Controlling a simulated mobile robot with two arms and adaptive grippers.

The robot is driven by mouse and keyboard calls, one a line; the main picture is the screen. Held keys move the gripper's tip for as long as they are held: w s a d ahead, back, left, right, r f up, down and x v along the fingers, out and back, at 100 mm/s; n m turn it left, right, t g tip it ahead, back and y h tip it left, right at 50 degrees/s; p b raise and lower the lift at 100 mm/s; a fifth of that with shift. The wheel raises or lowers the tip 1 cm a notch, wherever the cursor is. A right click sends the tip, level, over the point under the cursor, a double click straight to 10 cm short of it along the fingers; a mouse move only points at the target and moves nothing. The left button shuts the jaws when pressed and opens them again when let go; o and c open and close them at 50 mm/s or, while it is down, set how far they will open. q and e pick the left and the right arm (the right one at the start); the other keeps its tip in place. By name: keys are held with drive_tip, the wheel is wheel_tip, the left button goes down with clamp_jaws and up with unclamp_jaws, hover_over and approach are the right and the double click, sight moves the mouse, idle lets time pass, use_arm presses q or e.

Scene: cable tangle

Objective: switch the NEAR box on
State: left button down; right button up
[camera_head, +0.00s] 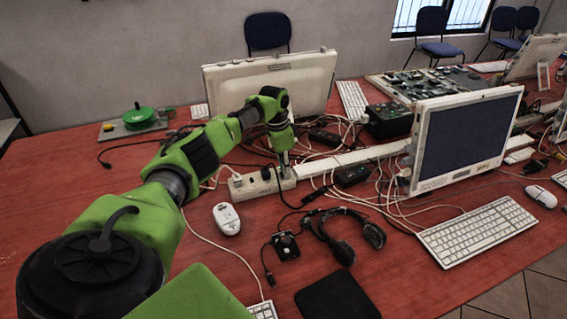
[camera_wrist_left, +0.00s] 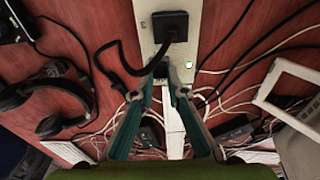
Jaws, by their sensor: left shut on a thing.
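The near box is a white power strip (camera_head: 262,183) in the middle of the table, and it also fills the top middle of the left wrist view (camera_wrist_left: 146,42). A black plug (camera_wrist_left: 170,25) with a black cord sits in it. My left gripper (camera_head: 284,160) reaches down at the strip's right end. In the left wrist view its fingertips (camera_wrist_left: 163,80) close around a small dark plug-like piece (camera_wrist_left: 160,69) at the strip, partly hidden by the fingers.
Tangled white and black cables lie around the strip. A headset (camera_head: 345,235), a white mouse (camera_head: 227,218) and a small black device (camera_head: 286,245) lie in front. A monitor (camera_head: 465,140) and keyboard (camera_head: 478,233) stand right, another monitor (camera_head: 310,80) behind. The left table area is mostly clear.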

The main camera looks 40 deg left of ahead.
use_arm(q)
drive_tip(key=shift+w+g, duration=0.15)
drive_tip(key=shift+g, duration=0.15)
drive_tip(key=c, duration=2)
unclamp_jaws()
drive_tip(key=r, duration=1.2)
drive_tip(key=shift+s+a, duration=0.1)
drive_tip(key=shift+s, duration=0.25)
